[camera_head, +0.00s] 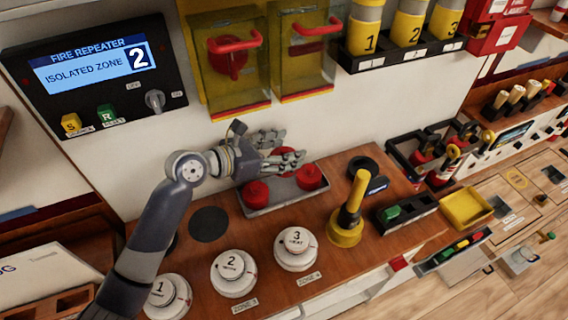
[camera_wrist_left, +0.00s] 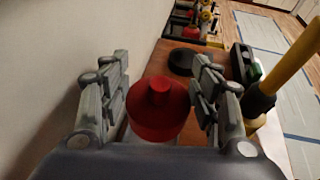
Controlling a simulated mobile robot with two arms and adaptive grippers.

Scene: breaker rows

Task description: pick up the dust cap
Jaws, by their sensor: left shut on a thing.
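Several red dust caps show in the head view at a grey tray (camera_head: 272,208) on the wooden counter. One dust cap (camera_head: 255,193) sits at the tray's left end and another dust cap (camera_head: 309,177) at its right end. My left gripper (camera_head: 290,157) is over the tray's back edge, shut on a third red dust cap, mostly hidden by the fingers. In the left wrist view this held dust cap (camera_wrist_left: 157,112), round with a small knob on top, sits between the two fingers. I cannot tell whether it touches the tray. My right gripper is out of view.
White numbered detectors (camera_head: 234,272) stand along the counter's front. A yellow-handled tool (camera_head: 350,208) stands right of the tray, with a black ring (camera_head: 362,167) behind it. A fire repeater panel (camera_head: 95,75) and yellow-framed covers (camera_head: 228,60) are on the wall behind.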

